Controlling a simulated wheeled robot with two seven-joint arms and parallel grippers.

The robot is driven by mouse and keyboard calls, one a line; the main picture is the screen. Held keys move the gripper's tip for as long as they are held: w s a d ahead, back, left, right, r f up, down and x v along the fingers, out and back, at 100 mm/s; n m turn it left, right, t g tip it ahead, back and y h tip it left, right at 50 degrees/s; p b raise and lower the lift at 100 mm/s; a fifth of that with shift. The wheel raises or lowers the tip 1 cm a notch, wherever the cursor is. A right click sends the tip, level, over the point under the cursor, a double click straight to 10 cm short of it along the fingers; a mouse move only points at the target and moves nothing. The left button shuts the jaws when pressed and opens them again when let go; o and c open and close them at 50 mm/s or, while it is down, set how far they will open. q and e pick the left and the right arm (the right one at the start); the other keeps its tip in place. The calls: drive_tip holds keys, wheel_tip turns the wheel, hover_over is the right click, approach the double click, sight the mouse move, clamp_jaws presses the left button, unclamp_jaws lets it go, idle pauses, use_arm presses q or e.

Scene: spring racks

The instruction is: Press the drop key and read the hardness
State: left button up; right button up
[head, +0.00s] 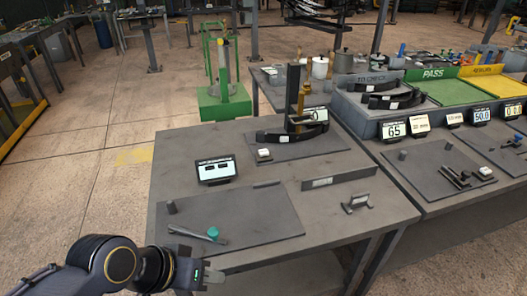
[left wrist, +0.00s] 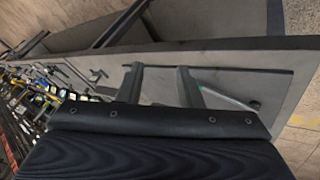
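The hardness tester (head: 303,98), a dark upright with a brass-coloured cylinder, stands on a dark plate at the back of the near table. A dark curved spring leaf (head: 275,136) lies at its foot. A small display (head: 315,114) behind it seems to show 0, partly covered. A white key (head: 264,153) on a dark base, likely the drop key, sits at the plate's front left. My left gripper (head: 200,274) is low at the table's front left corner, far from the key. In the left wrist view its fingers (left wrist: 160,84) are apart with nothing between them.
A tablet-like screen (head: 215,170) stands mid-table. A dark board (head: 270,212) holds a turquoise-knobbed tool (head: 212,233) and a peg. A low upright plate (head: 340,178) and small stand (head: 357,203) are at right. The right bench has trays, displays and another white key (head: 485,172).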

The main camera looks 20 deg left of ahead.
use_arm(q)
clamp_jaws()
idle(1.7)
